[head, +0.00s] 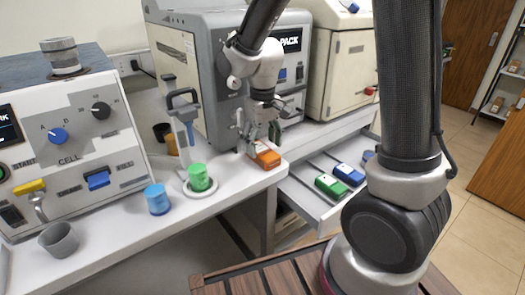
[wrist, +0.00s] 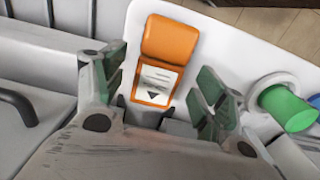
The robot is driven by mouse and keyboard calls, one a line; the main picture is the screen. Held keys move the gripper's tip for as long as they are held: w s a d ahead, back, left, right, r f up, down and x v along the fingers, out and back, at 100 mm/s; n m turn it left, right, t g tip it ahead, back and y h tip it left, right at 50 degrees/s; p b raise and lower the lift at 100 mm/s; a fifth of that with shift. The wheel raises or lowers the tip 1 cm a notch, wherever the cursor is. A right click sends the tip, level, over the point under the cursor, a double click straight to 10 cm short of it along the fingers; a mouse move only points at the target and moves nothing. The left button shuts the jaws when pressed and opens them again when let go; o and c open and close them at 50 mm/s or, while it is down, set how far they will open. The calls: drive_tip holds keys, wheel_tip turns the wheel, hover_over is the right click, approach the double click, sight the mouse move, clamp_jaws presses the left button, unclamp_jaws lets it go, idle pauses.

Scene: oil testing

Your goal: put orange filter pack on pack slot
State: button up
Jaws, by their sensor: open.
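The orange filter pack (head: 266,157) lies on the white bench top near its front edge, below my gripper (head: 259,134). In the wrist view the pack (wrist: 168,40) shows an orange end and a white label with a dark arrow. My gripper (wrist: 163,72) is open, with one green-padded finger on each side of the pack's label end. Clear gaps show between the fingers and the pack. The grey machine marked PACK (head: 200,85) stands behind my gripper. I cannot make out the pack slot; my arm covers part of the machine's front.
A green cup (head: 199,177) stands on a round base to the left, with a blue cup (head: 157,198) beyond it. An open drawer (head: 312,205) at the right holds green and blue packs (head: 348,174). The CELL machine (head: 75,140) is at the far left.

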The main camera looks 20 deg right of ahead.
sight(262, 150)
wheel_tip(262, 150, up, 8)
drive_tip(key=s+d+r+m+t, duration=0.1)
drive_tip(key=s+d+r+t, duration=0.1)
drive_tip(key=s+d+r, duration=0.2)
drive_tip(key=s+d+r+m+t, duration=0.2)
drive_tip(key=s+d+r, duration=0.2)
drive_tip(key=s+d, duration=0.7)
drive_tip(key=s, duration=0.4)
drive_tip(key=shift+m, duration=0.3)
